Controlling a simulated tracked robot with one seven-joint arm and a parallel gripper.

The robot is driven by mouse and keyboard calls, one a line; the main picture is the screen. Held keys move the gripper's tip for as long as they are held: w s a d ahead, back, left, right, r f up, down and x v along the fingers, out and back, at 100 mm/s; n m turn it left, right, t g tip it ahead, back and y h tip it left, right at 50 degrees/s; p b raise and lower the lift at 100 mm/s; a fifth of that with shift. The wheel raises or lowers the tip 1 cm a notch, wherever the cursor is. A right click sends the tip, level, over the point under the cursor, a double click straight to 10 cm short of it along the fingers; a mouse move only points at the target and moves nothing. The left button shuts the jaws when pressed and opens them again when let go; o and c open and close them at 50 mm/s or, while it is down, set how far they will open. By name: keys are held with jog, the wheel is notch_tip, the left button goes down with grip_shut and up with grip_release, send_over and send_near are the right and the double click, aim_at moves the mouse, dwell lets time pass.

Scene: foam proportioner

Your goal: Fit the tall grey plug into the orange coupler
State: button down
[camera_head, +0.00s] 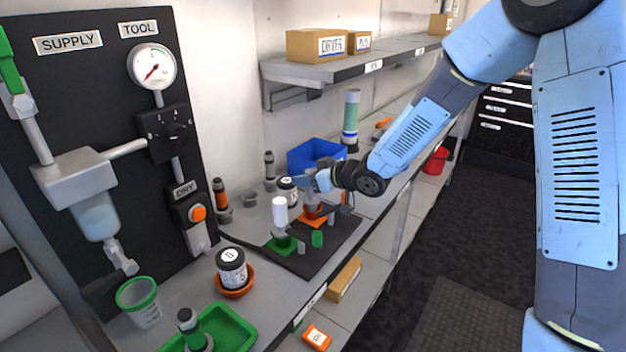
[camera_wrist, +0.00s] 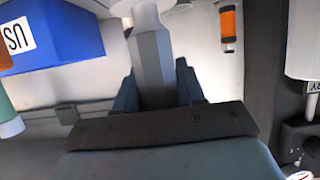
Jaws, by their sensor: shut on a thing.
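My gripper (camera_head: 314,183) is at the dark mat on the bench, above the orange coupler (camera_head: 313,211). In the wrist view, its jaws (camera_wrist: 155,88) are shut on a grey faceted shaft, which looks like the tall grey plug (camera_wrist: 150,62). The shaft stands between the two fingers, with a paler, narrower part at the top of the picture. In the head view the gripper and wrist hide most of the plug. I cannot tell whether its lower end is touching, inside or just above the coupler.
A white cylinder (camera_head: 280,210) stands at the green coupler (camera_head: 281,244), close left of my gripper. A small green cylinder (camera_head: 317,238) is in front. A blue bin (camera_head: 312,156) and a tall green-banded cylinder (camera_head: 351,118) stand behind. The shelf (camera_head: 340,68) overhangs the back.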

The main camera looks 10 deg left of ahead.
jog(key=c, duration=0.7)
grip_release()
jog(key=shift+s+f, duration=0.1)
jog(key=v, duration=1.2)
